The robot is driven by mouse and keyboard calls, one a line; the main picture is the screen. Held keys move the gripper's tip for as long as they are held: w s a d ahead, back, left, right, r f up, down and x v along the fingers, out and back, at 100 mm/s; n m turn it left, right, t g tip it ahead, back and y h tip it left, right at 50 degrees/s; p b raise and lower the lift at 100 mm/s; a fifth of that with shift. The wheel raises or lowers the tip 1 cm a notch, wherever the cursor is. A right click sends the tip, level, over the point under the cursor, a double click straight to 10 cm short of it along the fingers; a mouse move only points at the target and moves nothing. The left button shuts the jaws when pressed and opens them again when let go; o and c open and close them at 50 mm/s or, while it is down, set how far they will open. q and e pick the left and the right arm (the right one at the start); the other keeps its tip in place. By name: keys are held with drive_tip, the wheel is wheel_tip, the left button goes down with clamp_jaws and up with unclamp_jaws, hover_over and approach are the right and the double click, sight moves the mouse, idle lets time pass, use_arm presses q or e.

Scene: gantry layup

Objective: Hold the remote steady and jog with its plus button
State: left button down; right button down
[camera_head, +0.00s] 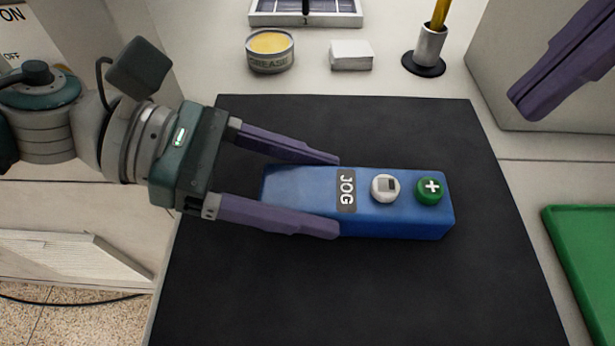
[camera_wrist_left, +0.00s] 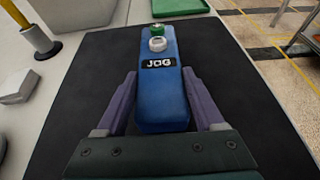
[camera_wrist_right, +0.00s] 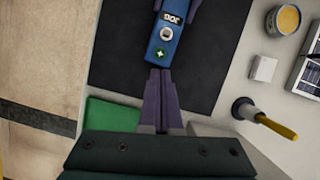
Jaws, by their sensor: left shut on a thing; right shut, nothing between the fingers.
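The blue remote (camera_head: 308,192) lies on the black mat (camera_head: 330,300), its long side running left to right in the head view. Its top carries a JOG label (camera_head: 346,190), a white round button or switch (camera_head: 385,188) and a green plus button (camera_head: 430,190) at the right end. My left gripper (camera_head: 338,199) is shut on the remote, one finger along each long side, at the end away from the plus button. My right gripper (camera_head: 518,98) is shut and empty, above and to the right. In the right wrist view its fingertips (camera_wrist_right: 159,72) point towards the plus button (camera_wrist_right: 160,54).
Behind the mat stand a grease tin (camera_head: 270,52), a small white block (camera_head: 351,55) and a holder with a yellow stick (camera_head: 430,45). A green tray (camera_head: 585,255) lies at the right. The mat around the remote is clear.

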idle(0.8)
drive_tip(key=a+m+t+y, duration=0.1)
drive_tip(key=m, duration=0.4)
drive_tip(key=s+a+r+m+t+y, duration=0.1)
drive_tip(key=m+t+y, duration=0.1)
drive_tip(key=m, duration=0.3)
drive_tip(key=a+m+t+y, duration=0.1)
drive_tip(key=m, duration=0.5)
drive_tip(key=shift+s+r, duration=0.2)
drive_tip(key=shift+r, duration=0.2)
drive_tip(key=shift+f, duration=0.1)
hover_over(440, 201)
drive_tip(key=shift+f, duration=4.35)
drive_tip(key=shift+f, duration=0.4)
